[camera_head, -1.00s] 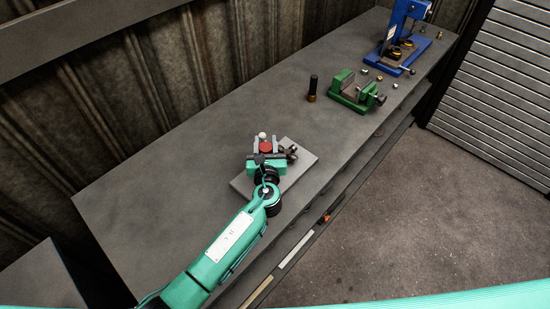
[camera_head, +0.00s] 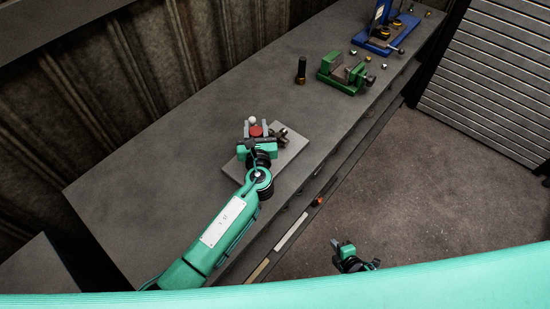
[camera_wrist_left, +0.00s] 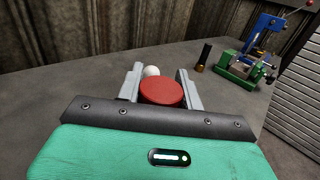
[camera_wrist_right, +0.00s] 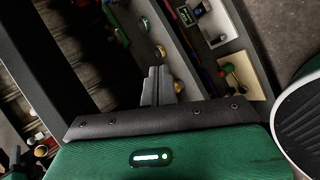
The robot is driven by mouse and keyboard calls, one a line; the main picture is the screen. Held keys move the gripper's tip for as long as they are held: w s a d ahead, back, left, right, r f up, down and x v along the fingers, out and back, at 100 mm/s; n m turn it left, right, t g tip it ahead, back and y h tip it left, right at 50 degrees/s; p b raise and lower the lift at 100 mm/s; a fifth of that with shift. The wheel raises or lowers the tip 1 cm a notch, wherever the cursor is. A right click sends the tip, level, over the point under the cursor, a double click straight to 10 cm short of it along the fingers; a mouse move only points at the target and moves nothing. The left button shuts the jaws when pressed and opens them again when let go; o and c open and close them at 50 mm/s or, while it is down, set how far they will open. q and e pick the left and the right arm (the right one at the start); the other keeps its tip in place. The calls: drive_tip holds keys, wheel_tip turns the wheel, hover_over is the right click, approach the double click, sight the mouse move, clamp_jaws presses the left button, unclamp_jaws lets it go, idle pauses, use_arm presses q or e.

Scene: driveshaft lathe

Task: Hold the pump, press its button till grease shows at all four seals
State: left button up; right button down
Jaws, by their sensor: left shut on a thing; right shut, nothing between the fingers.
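The pump shows as a red round top (camera_head: 256,131) between the fingers of my left gripper (camera_head: 256,128), over a grey plate (camera_head: 290,151) on the bench. In the left wrist view the red top (camera_wrist_left: 161,92) sits between the two fingers, with a white ball (camera_wrist_left: 151,71) just behind it. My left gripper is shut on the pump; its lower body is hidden. A dark jointed part (camera_head: 280,136) lies at the right of the gripper on the plate. My right gripper (camera_head: 336,245) is shut and empty, off the bench's front side; its fingers meet in the right wrist view (camera_wrist_right: 158,75).
A black cylinder (camera_head: 301,70), a green vise (camera_head: 340,75) and a blue press (camera_head: 378,40) stand farther along the bench, with several small nuts. Open shelves or drawers (camera_wrist_right: 205,45) with small items lie below the bench edge. The near left bench top is clear.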

drive_tip(key=w+a+r+n+y, duration=0.3)
drive_tip(key=r+n, duration=0.5)
drive_tip(key=r, duration=0.2)
drive_tip(key=w+a+r+n+t+y, duration=0.1)
drive_tip(key=w+a+r+n+y, duration=0.2)
drive_tip(key=r+n, duration=0.6)
drive_tip(key=w+a+r+n+t+y, duration=0.1)
drive_tip(key=w+a+r+n+y, duration=0.2)
drive_tip(key=r+n, duration=0.5)
wheel_tip(320, 180, up, 3)
drive_tip(key=shift+w+a+r+y, duration=0.15)
drive_tip(key=shift+a+y, duration=0.45)
drive_tip(key=shift+a, duration=0.1)
drive_tip(key=x, duration=1.4)
drive_tip(key=shift+w+d+r, duration=0.1)
drive_tip(key=shift+x, duration=1.15)
drive_tip(key=shift+r, duration=0.15)
drive_tip(key=v, duration=1.4)
drive_tip(key=shift+s+f, duration=0.2)
drive_tip(key=shift+f, duration=0.1)
